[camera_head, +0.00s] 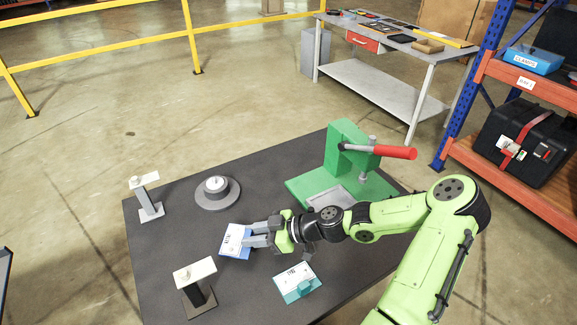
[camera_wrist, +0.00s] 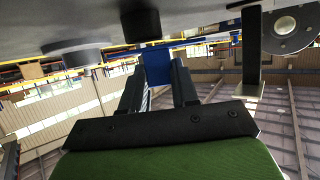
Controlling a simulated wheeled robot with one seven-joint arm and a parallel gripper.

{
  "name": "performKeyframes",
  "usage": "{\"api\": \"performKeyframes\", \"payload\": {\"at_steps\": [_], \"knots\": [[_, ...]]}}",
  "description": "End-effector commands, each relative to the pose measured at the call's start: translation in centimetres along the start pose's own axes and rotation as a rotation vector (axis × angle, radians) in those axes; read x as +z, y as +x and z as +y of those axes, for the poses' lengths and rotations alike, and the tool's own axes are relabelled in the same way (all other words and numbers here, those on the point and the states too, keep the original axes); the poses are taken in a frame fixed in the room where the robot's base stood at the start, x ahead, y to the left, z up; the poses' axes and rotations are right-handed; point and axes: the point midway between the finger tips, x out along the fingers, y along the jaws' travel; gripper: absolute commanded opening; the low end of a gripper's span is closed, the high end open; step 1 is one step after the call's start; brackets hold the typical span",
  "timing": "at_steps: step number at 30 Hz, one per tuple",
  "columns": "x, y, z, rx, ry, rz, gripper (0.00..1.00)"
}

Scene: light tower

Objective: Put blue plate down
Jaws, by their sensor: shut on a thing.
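The blue plate (camera_head: 232,252) has a white label with dark print on its top. It is near the middle of the dark table (camera_head: 170,245). My gripper (camera_head: 247,240) reaches in from the right and is shut on the right side of the plate. In the wrist view my gripper (camera_wrist: 160,70) has its two fingers on either side of the blue plate (camera_wrist: 157,66). The tabletop (camera_wrist: 190,18) fills the top of that view, close to the plate. I cannot tell whether the plate touches the table.
A teal plate (camera_head: 291,292) lies nearer the front, below my arm. A green press (camera_head: 347,150) with a red handle (camera_head: 396,152) stands behind my gripper. A grey round base (camera_head: 217,200) and two stands (camera_head: 149,203) (camera_head: 197,297) are to the left. Bare tabletop lies between them.

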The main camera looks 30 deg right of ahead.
Motion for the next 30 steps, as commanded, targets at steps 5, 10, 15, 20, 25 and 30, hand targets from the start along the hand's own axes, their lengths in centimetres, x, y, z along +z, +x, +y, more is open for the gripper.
{"api": "performKeyframes", "payload": {"at_steps": [5,10,15,20,25,30], "knots": [[0.4,-2.4,2.7,0.108,0.039,-0.013,0.0],[1.1,-8.6,7.7,0.345,0.138,-0.031,0.0],[1.6,-17.0,11.7,0.627,0.256,-0.027,0.0],[1.7,-22.7,13.2,0.806,0.33,-0.008,0.0],[1.5,-24.3,13.5,0.855,0.354,0.002,0.0],[1.4,-24.3,13.5,0.853,0.354,0.002,0.0]]}}
